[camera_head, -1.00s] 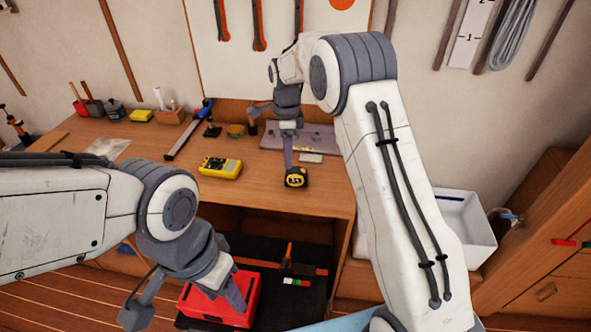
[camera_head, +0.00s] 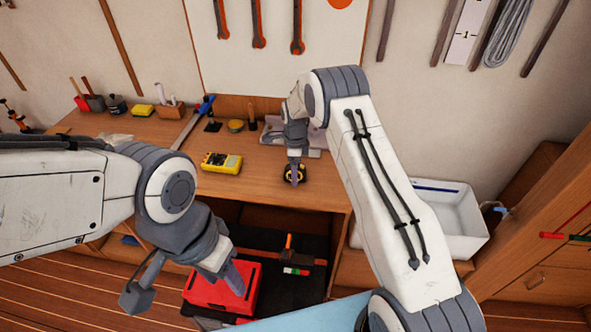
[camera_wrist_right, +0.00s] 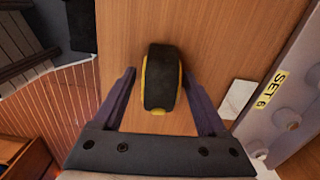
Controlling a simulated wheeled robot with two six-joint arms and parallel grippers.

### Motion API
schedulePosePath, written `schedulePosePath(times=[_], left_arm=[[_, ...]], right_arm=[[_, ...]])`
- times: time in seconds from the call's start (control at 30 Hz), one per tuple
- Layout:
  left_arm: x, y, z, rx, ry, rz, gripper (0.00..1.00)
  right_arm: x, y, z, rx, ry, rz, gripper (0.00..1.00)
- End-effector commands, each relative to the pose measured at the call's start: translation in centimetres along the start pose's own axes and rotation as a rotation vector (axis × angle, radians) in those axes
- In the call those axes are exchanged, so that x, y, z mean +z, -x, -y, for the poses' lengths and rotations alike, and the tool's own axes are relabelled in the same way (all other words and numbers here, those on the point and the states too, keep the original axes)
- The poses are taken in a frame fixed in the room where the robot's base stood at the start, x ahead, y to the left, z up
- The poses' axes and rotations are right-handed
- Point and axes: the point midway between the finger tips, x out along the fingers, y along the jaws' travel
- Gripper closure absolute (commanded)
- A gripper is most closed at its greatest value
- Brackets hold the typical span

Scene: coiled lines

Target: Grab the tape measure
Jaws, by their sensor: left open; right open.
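The yellow and black tape measure (camera_head: 294,174) stands on the wooden workbench near its front edge. In the right wrist view the tape measure (camera_wrist_right: 161,78) sits between the two spread fingers, with a gap on each side. My right gripper (camera_head: 295,172) is open and points down over it, partly hiding it in the head view. The same gripper (camera_wrist_right: 161,85) shows both fingers in the wrist view. My left gripper (camera_head: 190,290) is open and empty, low at the left in front of the bench, near the red toolbox (camera_head: 228,290).
A yellow multimeter (camera_head: 221,162) lies left of the tape measure on the bench (camera_head: 262,185). A grey tray marked "SET 6" (camera_wrist_right: 275,95) lies close to the right gripper. A white bin (camera_head: 445,215) stands at the right.

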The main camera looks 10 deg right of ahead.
Motion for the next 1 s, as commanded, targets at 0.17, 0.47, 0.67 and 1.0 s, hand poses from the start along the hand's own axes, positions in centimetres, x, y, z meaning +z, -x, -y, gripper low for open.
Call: schedulePosePath(times=[0.17,0.47,0.67,1.0], left_arm=[[0.0,0.0,0.0,0.000,0.000,0.000,0.50],[0.0,0.0,0.0,0.000,0.000,0.000,0.50],[0.0,0.0,0.0,0.000,0.000,0.000,0.50],[0.1,-1.1,0.1,0.000,0.000,0.000,0.50]], right_arm=[[0.1,-0.2,0.0,-0.002,0.001,0.001,0.25],[0.1,-0.2,0.0,-0.002,0.001,0.001,1.00],[0.1,-0.1,0.1,-0.003,0.001,0.001,1.00],[0.1,1.6,0.2,-0.007,0.001,0.003,1.00]])
